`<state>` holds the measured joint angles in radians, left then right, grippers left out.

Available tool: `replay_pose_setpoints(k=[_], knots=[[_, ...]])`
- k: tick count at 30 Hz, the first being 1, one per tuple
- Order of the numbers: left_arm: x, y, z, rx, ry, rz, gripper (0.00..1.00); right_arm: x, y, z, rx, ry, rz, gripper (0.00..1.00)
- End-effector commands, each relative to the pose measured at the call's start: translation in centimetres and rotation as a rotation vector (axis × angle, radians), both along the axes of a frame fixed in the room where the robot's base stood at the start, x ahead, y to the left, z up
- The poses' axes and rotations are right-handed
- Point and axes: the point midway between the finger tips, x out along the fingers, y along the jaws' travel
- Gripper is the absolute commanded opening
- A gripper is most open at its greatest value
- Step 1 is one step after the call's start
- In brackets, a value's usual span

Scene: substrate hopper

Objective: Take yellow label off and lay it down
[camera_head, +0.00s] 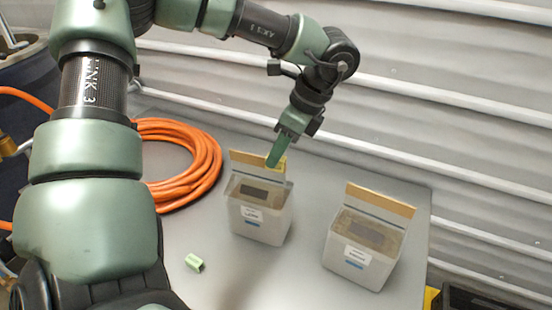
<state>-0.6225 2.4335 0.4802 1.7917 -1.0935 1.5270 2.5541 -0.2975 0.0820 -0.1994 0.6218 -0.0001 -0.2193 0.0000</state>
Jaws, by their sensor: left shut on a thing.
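My left gripper (273,161) reaches down from above and is shut on the small yellow label (282,164). The label is at the raised tan back panel of the left white hopper (262,228); I cannot tell whether it still touches the panel. The fingers hide part of it. A second white hopper (358,268) stands to the right, with a similar tan panel (380,200) standing up at its back. My right gripper is not in view.
Both hoppers stand on a grey table (305,275). A small pale green block (194,262) lies front left of the left hopper. A coiled orange hose (205,165) lies at the left. A corrugated wall (450,120) rises behind. The table between the hoppers is clear.

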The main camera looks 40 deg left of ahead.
Motion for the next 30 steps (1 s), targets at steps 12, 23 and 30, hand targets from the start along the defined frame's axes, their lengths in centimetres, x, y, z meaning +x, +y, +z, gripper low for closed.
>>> replay_pose_setpoints(k=[12, 23, 30], knots=[[0.1, 0.0, 3.2, 0.004, -0.006, 0.0, 0.0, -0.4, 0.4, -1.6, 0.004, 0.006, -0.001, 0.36], [0.1, 0.0, 9.5, 0.003, -0.001, -0.001, 0.0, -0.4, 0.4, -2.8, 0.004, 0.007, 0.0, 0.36], [0.0, 0.0, 11.5, 0.001, 0.002, -0.002, 0.0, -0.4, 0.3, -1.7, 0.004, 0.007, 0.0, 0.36]])
